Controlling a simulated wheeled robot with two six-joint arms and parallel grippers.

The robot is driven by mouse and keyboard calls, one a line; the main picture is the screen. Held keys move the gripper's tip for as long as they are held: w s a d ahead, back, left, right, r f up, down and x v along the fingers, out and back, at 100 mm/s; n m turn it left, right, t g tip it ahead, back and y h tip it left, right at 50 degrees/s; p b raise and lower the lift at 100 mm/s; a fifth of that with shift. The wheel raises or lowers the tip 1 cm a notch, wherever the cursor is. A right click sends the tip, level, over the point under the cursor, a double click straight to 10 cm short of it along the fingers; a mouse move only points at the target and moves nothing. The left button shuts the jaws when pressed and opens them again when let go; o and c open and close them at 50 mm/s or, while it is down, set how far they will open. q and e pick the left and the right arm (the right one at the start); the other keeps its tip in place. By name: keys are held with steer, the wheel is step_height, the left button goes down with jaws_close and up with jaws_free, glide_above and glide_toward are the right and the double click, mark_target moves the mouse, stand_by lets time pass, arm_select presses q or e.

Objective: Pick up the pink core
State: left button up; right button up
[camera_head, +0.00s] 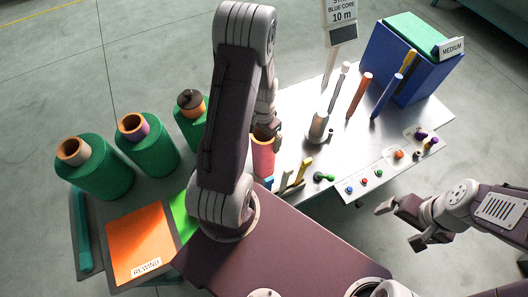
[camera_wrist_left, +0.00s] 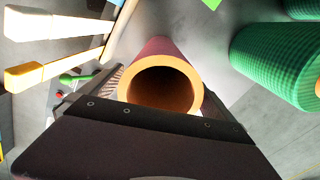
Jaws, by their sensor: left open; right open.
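The pink core (camera_head: 263,158) stands upright on the table, just right of my left arm in the head view. It is a hollow tube with an orange-tan inside. In the left wrist view the core (camera_wrist_left: 168,58) is in the middle, its open end facing the camera. My left gripper (camera_head: 266,129) is open at the top of the core, with its jaws beside the tube; I cannot tell whether they touch it. My left arm hides part of the table. My right gripper (camera_head: 401,226) is open and empty, off the table's front right side.
Several green netting rolls (camera_head: 97,173) stand left. An orange "REWIND" sheet (camera_head: 140,240) lies in front of them. Coloured rods (camera_head: 360,95) stand behind right, near a blue bin (camera_head: 398,72) labelled "MEDIUM". A strip with small coloured parts (camera_head: 378,172) lies along the right edge.

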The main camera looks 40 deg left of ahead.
arm_select(q)
steer(key=shift+f, duration=0.4)
steer(key=c, duration=1.9)
steer(key=shift+r, duration=0.2)
steer(key=shift+c, duration=0.2)
steer(key=w+d+r+b, duration=0.2)
steer(key=w+d+r, duration=0.4)
steer(key=d+r, duration=0.4)
steer(key=shift+r, duration=0.35)
steer(key=shift+s, duration=0.15)
